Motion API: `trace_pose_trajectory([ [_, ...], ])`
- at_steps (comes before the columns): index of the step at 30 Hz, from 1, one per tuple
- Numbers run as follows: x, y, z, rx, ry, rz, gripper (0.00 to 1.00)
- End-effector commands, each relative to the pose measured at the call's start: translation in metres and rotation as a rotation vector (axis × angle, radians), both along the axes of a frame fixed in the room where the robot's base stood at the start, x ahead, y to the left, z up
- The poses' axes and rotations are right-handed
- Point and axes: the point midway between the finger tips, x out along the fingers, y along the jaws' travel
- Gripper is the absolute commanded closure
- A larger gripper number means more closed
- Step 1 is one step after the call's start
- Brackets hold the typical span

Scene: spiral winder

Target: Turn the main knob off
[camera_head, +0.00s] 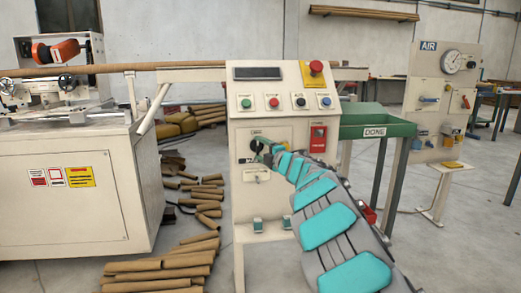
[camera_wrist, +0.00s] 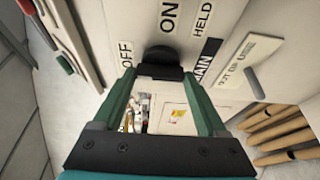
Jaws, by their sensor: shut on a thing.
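The main knob (camera_wrist: 161,55) is black and sits on the cream panel of the control cabinet (camera_head: 272,105). In the wrist view an OFF label (camera_wrist: 126,53) is to its left, an ON label (camera_wrist: 170,15) above it and a MAIN label (camera_wrist: 207,61) to its right. My gripper (camera_wrist: 161,73) has its green fingertips shut on the knob, one at each side. In the head view my gripper (camera_head: 264,149) reaches the panel from the lower right and partly covers the knob. I cannot tell which label the knob points to.
A row of push buttons (camera_head: 273,102) and a red emergency stop (camera_head: 316,67) sit above. A red-framed switch (camera_head: 318,139) is to the right on the panel. A green DONE tray (camera_head: 376,122) stands right of the cabinet. Cardboard tubes (camera_head: 160,270) lie on the floor to the left.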

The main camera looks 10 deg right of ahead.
Motion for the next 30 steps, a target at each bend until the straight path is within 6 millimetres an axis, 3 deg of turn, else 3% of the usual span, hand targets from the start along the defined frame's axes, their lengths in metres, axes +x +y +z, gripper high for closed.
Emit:
trace_pose_trajectory([
  [8,0.0,0.001,-0.002,-0.003,0.001,0.001,0.81],
  [9,0.0,0.0,-0.001,-0.003,0.001,0.001,0.21],
  [14,0.0,0.0,-0.001,-0.001,0.001,0.001,0.03],
  [24,-0.002,-0.001,-0.001,-0.001,0.001,0.001,0.0],
  [30,-0.017,-0.007,-0.001,-0.004,0.002,-0.001,0.0],
])
